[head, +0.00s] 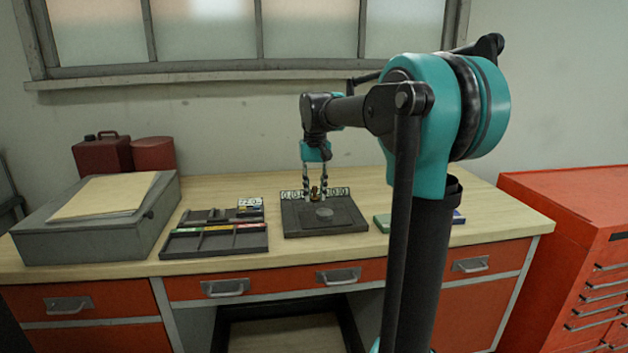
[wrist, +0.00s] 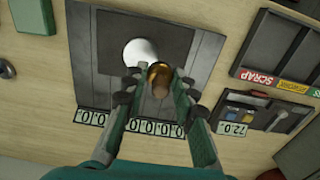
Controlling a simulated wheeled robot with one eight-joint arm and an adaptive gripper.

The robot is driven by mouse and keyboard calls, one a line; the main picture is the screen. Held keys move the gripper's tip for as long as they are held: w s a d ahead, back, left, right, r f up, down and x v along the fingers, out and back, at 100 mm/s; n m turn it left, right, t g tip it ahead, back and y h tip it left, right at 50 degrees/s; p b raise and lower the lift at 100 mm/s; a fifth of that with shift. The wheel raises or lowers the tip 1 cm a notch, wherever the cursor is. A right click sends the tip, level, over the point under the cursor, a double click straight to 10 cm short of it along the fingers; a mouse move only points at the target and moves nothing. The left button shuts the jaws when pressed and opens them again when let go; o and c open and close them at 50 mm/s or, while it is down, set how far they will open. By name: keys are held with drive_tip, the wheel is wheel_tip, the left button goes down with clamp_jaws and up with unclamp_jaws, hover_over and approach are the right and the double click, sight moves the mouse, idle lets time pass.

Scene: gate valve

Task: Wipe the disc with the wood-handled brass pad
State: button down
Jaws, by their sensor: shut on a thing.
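My gripper (head: 315,188) is over the back part of a dark board on the bench. It is shut on the wood-handled brass pad (wrist: 158,72), a small brass and brown piece between the fingertips; the pad also shows small in the head view (head: 317,196). The disc (wrist: 140,52) looks bright and round in the wrist view, on a darker square of the board (wrist: 95,70). In the head view the disc (head: 324,213) looks dark grey. The pad appears beside the disc's edge and overlaps it slightly in the wrist view; I cannot tell whether they touch.
Number plates (head: 338,191) line the board's back edge. Left of it in the head view are a labelled compartment tray (head: 215,241), a smaller tray (head: 200,217), a grey box (head: 95,235) and red containers (head: 154,154). A green item (head: 383,222) lies right of the board.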

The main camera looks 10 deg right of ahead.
drive_tip(key=shift+r, duration=2.1)
